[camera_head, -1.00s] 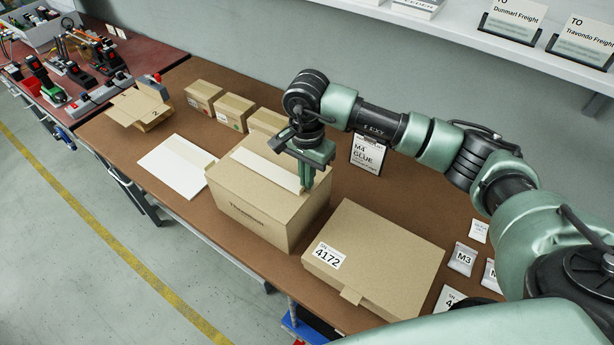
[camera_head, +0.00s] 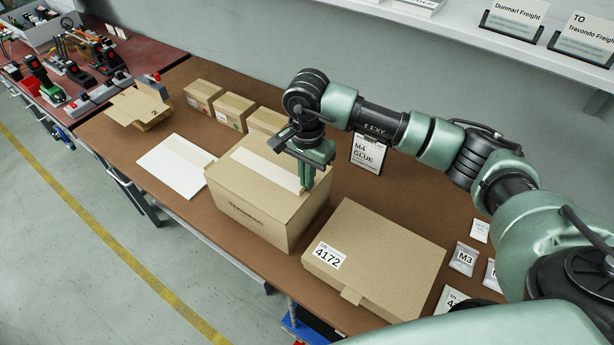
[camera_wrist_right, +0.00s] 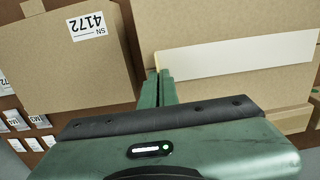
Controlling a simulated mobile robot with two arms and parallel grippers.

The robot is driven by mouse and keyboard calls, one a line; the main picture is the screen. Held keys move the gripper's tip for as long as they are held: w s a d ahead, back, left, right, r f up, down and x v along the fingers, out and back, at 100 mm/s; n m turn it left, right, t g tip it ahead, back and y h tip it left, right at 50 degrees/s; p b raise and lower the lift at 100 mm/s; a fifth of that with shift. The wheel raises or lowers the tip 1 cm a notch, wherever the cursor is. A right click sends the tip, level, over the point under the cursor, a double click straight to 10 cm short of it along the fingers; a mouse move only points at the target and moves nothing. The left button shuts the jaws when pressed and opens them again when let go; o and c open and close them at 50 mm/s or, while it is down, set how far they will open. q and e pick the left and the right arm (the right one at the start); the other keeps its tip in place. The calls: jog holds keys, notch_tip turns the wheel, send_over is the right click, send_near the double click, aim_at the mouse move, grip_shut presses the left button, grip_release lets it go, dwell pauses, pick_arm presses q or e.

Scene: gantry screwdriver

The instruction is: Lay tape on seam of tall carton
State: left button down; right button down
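The tall carton (camera_head: 250,207) stands upright on the brown bench, with dark lettering on its front face. A pale tape strip (camera_head: 262,166) lies along the middle of its top; it also shows in the right wrist view (camera_wrist_right: 240,55). My right gripper (camera_head: 308,184) points down at the strip's right end. In the right wrist view its fingers (camera_wrist_right: 159,73) are together at that end of the strip. I cannot tell whether they pinch the tape or only touch it. My left gripper is not in view.
A flat carton (camera_head: 375,258) labelled 4172 lies close to the right. A white sheet (camera_head: 165,173) lies left of the tall carton. Small boxes (camera_head: 235,108) stand behind, and an open carton (camera_head: 140,108) stands far left. A shelf (camera_head: 480,38) overhangs the back right.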

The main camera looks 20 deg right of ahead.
jog(key=c, duration=1.6)
grip_release()
